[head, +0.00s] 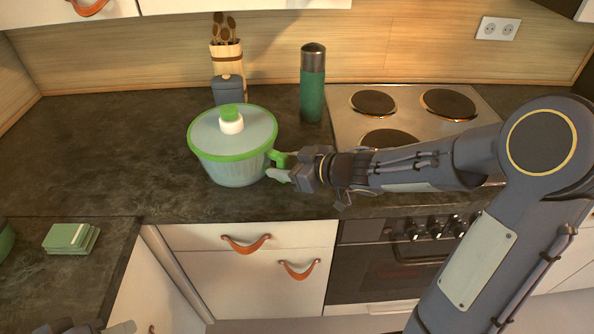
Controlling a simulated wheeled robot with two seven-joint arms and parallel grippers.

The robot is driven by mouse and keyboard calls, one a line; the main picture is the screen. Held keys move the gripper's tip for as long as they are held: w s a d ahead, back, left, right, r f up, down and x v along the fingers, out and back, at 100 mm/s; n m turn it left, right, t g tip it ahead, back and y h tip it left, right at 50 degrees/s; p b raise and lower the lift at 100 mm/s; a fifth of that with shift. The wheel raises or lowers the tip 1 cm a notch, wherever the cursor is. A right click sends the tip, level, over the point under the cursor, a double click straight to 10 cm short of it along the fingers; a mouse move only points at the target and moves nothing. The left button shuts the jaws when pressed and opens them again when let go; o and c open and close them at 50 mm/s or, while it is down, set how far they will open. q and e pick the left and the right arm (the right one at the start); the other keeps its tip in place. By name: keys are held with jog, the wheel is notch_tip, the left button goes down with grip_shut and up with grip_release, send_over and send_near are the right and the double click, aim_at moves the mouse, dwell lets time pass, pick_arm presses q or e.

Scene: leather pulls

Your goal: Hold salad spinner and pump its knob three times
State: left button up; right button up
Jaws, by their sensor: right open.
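The salad spinner (232,165) stands upright on the dark counter. It has a clear bowl, a green rim and a pale lid. Its knob (231,119), white with a green top, stands up at the lid's middle. My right gripper (282,168) is open at the bowl's right side, pointing left. A green piece, apparently a side handle (279,156), shows at its fingers; I cannot tell whether they touch it. Only part of my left gripper (118,328) shows at the bottom left edge, away from the spinner, and its jaws cannot be made out.
A dark lidded canister (229,90) and a holder with wooden spoons (227,56) stand behind the spinner. A green flask (312,90) is at the back, beside the stove (345,103). Green sponges or cloths (70,238) lie at the left. The counter left of the spinner is clear.

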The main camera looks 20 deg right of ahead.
jog(key=shift+b+x, duration=0.3)
jog(key=shift+x, duration=1.45)
pick_arm(q)
jog(key=shift+f, duration=0.5)
pick_arm(e)
grip_shut()
pick_arm(q)
grip_shut()
dwell(0.8)
